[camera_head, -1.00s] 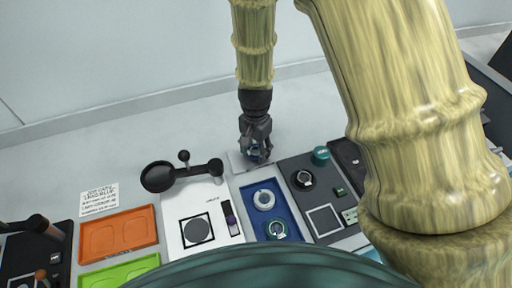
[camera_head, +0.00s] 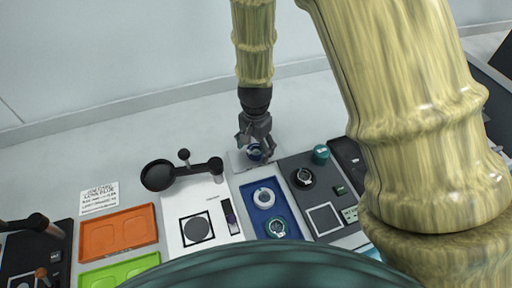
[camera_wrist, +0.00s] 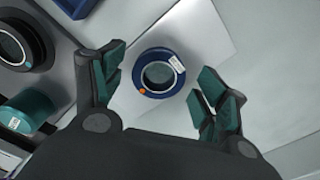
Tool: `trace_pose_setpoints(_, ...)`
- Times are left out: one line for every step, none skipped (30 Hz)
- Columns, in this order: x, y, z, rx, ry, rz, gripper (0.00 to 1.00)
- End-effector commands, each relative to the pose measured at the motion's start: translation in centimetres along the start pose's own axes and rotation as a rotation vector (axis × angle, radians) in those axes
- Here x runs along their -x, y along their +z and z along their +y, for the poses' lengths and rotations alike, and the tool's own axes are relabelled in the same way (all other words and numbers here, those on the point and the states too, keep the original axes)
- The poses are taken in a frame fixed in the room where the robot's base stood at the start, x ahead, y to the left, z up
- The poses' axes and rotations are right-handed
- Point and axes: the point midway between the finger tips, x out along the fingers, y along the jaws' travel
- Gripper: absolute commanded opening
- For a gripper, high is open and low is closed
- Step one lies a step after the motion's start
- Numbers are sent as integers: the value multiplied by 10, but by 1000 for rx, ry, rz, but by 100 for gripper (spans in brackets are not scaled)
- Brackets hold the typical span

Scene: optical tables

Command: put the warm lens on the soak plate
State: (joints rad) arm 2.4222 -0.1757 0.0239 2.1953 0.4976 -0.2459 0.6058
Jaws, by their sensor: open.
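A dark blue lens ring (camera_wrist: 159,73) with clear glass, a white label and an orange dot lies flat on a silver metal plate (camera_wrist: 205,35). The frames do not name the plate or the lens. In the head view, the ring (camera_head: 254,152) is partly hidden by my gripper (camera_head: 256,148) and sits on the plate (camera_head: 238,161). In the wrist view, my gripper (camera_wrist: 161,72) is open, with one finger on each side of the ring and a visible gap to both sides.
Right of the plate, a dark grey panel (camera_head: 293,164) holds a black ring (camera_head: 304,178) and a teal cylinder (camera_head: 320,154). A black dish on an arm (camera_head: 158,175) stands left.

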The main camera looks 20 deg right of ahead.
Motion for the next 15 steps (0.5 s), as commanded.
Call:
trace_pose_setpoints(4, 0, 0, 0, -1, 1, 73)
trace_pose_setpoints(7, 0, 0, 0, -1, 1, 73)
trace_pose_setpoints(11, 0, -1, 0, -1, 2, 73)
trace_pose_setpoints(14, -1, -1, 0, -2, 2, 73)
trace_pose_setpoints(18, -1, -1, 0, -3, 3, 73)
trace_pose_setpoints(23, 0, 0, 0, -2, 2, 73)
trace_pose_setpoints(27, -1, -1, 0, -2, 2, 73)
trace_pose_setpoints(31, -1, -1, 0, -3, 3, 73)
trace_pose_setpoints(36, -1, -1, 0, -2, 2, 73)
trace_pose_setpoints(40, -1, 0, 0, -2, 2, 73)
trace_pose_setpoints(44, -1, 0, 0, -2, 3, 73)
trace_pose_setpoints(49, -1, 0, 0, -2, 3, 73)
trace_pose_setpoints(53, 0, 0, 0, -1, 2, 73)
trace_pose_setpoints(57, -1, 0, 0, -2, 3, 73)
trace_pose_setpoints(62, -1, 0, 0, -2, 3, 73)
